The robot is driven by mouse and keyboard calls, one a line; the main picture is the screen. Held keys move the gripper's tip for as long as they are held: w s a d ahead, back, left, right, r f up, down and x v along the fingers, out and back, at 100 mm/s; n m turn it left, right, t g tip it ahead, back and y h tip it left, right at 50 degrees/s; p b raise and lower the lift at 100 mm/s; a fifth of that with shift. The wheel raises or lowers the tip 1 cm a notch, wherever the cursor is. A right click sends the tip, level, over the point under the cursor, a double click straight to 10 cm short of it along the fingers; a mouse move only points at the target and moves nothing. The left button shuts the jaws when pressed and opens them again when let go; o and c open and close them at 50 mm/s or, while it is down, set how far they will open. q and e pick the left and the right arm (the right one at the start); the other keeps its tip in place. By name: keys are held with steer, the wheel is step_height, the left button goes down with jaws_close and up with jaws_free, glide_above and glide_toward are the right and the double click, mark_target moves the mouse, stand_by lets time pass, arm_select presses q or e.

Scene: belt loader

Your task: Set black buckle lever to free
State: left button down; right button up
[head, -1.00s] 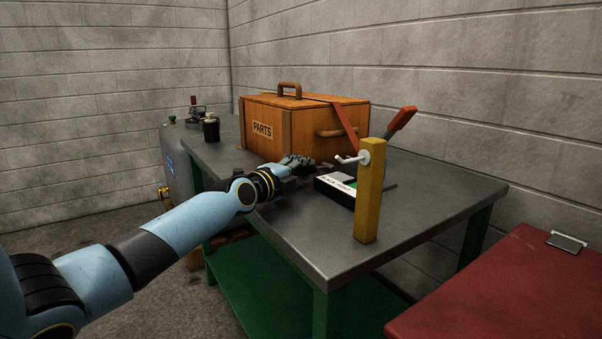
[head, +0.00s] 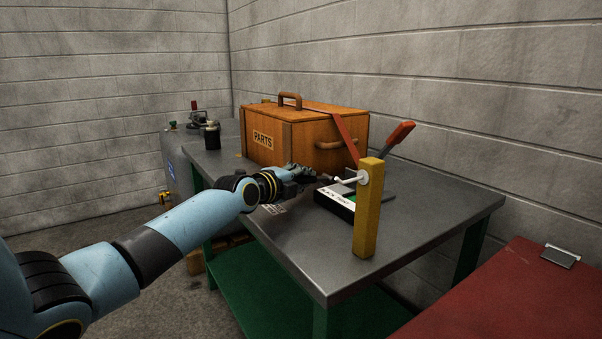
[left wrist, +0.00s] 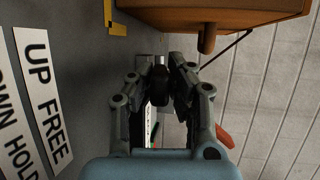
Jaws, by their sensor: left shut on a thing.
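My left gripper (head: 305,175) reaches over the grey bench, just left of a black block with a white label (head: 336,203). In the left wrist view its fingers (left wrist: 162,72) are closed in on a small dark piece (left wrist: 159,88), which seems to be the black buckle lever; its far part is hidden. A sign reading "UP FREE" (left wrist: 43,95) lies on the bench beside the gripper, with a partly cut "DOWN HOLD" sign (left wrist: 12,110). A grey lever with a red grip (head: 400,135) slants up behind the block. My right gripper is out of view.
A wooden PARTS crate (head: 300,135) with a red strap (head: 346,136) stands behind the gripper. A yellow post (head: 368,215) with a white peg (head: 350,179) stands in front of the block. The bench's front right (head: 430,205) is clear. A red surface (head: 500,300) is at the lower right.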

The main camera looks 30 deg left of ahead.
arm_select(q)
steer(key=r+p, duration=0.1)
steer(key=r+g+p, duration=0.1)
steer(key=shift+w+d+r+p, duration=0.1)
steer(key=shift+w+p, duration=0.1)
steer(key=shift+p, duration=0.1)
steer(key=g+p, duration=0.1)
steer(key=p, duration=0.1)
steer(key=w+r+m+g+p, duration=0.1)
steer(key=g+p, duration=0.1)
steer(key=shift+d+r+y, duration=0.2)
steer(key=shift+r+y, duration=0.1)
steer(key=shift+y, duration=0.1)
steer(key=shift+w+d+r+m+g+y+p, duration=0.1)
steer(key=shift+w+r+m+g+y+p, duration=0.1)
steer(key=shift+g+p, duration=0.35)
steer(key=shift+w+d+r+m+g+y+p, duration=0.1)
steer(key=shift+w+m+g+p, duration=0.2)
steer(key=shift+p, duration=0.4)
steer(key=shift+s, duration=0.15)
steer(key=shift+f, duration=0.1)
steer(key=c, duration=1.6)
jaws_free()
steer(key=shift+o, duration=0.2)
